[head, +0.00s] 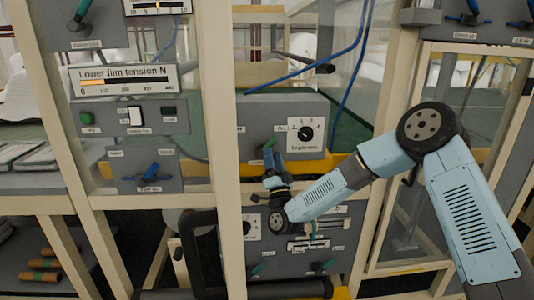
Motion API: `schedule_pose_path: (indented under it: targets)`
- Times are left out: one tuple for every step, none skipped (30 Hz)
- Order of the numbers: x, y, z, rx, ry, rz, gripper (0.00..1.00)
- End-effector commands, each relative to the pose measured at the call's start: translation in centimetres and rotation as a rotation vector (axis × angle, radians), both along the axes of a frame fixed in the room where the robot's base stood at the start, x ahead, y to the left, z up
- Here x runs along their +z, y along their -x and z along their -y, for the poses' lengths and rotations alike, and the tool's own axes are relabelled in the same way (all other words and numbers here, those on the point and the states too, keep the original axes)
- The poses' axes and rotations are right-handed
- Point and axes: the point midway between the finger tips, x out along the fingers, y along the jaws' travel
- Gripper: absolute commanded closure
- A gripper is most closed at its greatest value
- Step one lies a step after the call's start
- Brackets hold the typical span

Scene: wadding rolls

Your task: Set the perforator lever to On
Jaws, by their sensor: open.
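A grey panel (255,112) behind the frame post carries a round dial (305,133) and, to its left, a small green-tipped lever (268,144). Small print beside this lever looks like "On", but I cannot read a perforator label; my gripper hides the area below it. My gripper (272,157) is open and points up at the panel, right at the green-tipped lever. I cannot tell whether the fingers touch the lever or stand around it. The lever's exact setting is partly hidden.
A lower panel (340,243) with dials and levers lies below my wrist. At left are a "Lower film tension N" gauge (125,80) and a blue lever (152,172). Cream posts (222,130) and a yellow rail (340,165) stand close around my arm. Blue cables hang above.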

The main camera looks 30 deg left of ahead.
Motion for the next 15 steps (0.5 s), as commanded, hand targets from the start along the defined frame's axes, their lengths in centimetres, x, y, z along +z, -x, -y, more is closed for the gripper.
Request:
schedule_pose_path:
  targets:
    - [-0.7,0.6,0.4,0.002,0.002,-0.002,0.52]
    - [-1.1,1.0,0.6,0.002,0.003,-0.002,0.52]
    - [-1.6,1.5,1.0,0.003,0.002,-0.003,0.52]
    - [-2.0,1.9,1.3,0.003,0.002,-0.003,0.52]
    - [-2.4,2.2,1.6,0.004,0.002,-0.004,0.52]
    - [-3.0,2.7,1.9,0.004,0.001,-0.003,0.52]
    - [-3.4,3.1,2.2,0.004,0.001,-0.003,0.52]
    - [-3.8,3.5,2.5,0.004,0.001,-0.003,0.52]
    - [-4.3,3.9,2.8,0.004,0.001,-0.003,0.52]
    - [-4.7,4.3,3.1,0.004,0.001,-0.003,0.52]
    - [-5.1,4.7,3.4,0.004,0.002,-0.004,0.52]
    - [-5.6,5.2,3.7,0.005,0.001,-0.003,0.52]
    - [-6.0,5.6,4.0,0.005,0.002,-0.004,0.52]
    - [-6.2,5.6,4.2,0.003,0.001,-0.006,0.52]
    - [-6.4,5.7,4.3,0.003,0.003,-0.006,0.52]
